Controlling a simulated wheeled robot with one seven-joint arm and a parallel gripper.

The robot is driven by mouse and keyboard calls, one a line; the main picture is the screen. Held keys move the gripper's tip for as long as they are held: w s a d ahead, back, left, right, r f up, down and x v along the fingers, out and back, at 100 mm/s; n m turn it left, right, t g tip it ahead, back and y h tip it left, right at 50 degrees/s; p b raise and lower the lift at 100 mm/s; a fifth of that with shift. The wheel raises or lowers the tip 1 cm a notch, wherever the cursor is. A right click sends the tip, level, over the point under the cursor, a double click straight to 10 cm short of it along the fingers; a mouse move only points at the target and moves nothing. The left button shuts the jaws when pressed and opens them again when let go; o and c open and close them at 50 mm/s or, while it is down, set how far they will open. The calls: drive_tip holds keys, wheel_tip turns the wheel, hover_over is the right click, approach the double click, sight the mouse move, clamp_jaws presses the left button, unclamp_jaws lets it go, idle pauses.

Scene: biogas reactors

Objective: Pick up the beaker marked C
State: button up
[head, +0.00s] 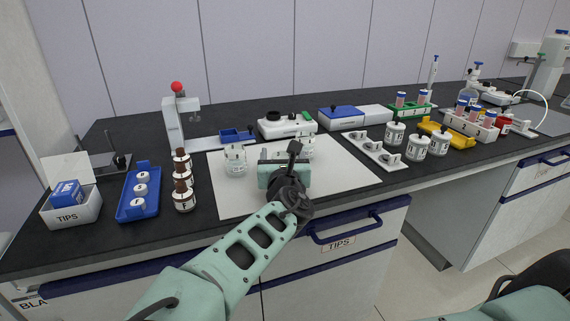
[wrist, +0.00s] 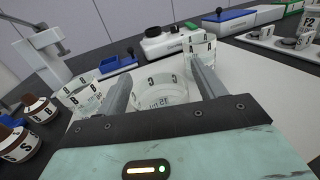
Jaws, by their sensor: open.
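The beaker marked C (wrist: 162,92) is clear glass and stands upright on the white mat. In the wrist view it shows between the two fingers of my gripper (wrist: 161,70), which is open. Gaps beside the glass are hard to judge. In the head view my gripper (head: 284,158) is over the mat and hides most or all of this beaker.
A beaker marked B (wrist: 82,96) stands close on the left; it also shows in the head view (head: 236,162). Another beaker (wrist: 200,46) is behind the right finger. Brown bottles (head: 184,182) stand left of the white mat (head: 345,180). The mat's right side is clear.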

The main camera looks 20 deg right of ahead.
drive_tip(key=c, duration=1.1)
drive_tip(key=shift+r, duration=0.1)
